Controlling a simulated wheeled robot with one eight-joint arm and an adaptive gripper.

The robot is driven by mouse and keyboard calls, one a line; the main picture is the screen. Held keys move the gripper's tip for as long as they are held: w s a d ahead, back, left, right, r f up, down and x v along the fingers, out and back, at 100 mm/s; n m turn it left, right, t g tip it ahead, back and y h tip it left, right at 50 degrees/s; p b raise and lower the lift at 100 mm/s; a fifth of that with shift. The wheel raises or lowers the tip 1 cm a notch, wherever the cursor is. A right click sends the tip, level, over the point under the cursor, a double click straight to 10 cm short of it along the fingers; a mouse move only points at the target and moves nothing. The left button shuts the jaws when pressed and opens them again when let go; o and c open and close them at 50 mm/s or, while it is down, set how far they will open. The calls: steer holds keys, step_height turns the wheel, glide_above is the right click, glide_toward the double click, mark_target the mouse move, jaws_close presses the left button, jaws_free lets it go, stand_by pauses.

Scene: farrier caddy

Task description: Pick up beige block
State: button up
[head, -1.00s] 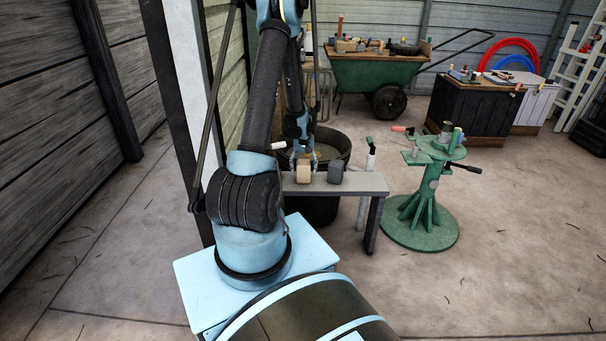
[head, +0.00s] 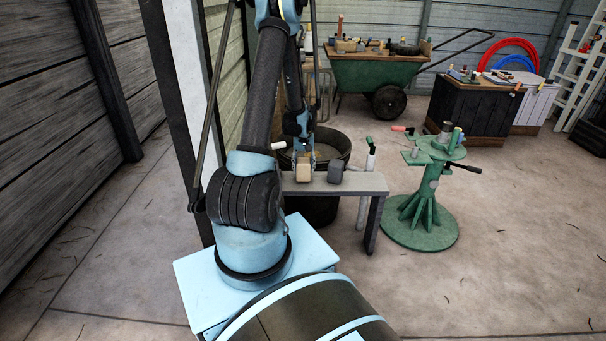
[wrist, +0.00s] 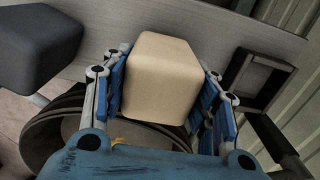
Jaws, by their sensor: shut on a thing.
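The beige block (head: 303,172) is at the grey bench (head: 362,184), near its left part. It also shows large in the middle of the wrist view (wrist: 159,77). My gripper (head: 303,160) is shut on it, with blue finger pads (wrist: 206,100) against its left and right sides. I cannot tell whether the block's underside touches the bench top. A dark grey block (head: 335,172) sits on the bench just right of the beige block, apart from it; it is at the upper left in the wrist view (wrist: 36,45).
A dark round tub (head: 333,143) stands behind the bench. A green pedestal stand (head: 428,195) with small items is to the right. A green wheelbarrow (head: 372,75) and a dark cabinet (head: 468,112) stand at the back. The floor at the right front is clear.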

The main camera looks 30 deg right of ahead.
steer(key=shift+r, duration=0.7)
steer(key=shift+r, duration=2.35)
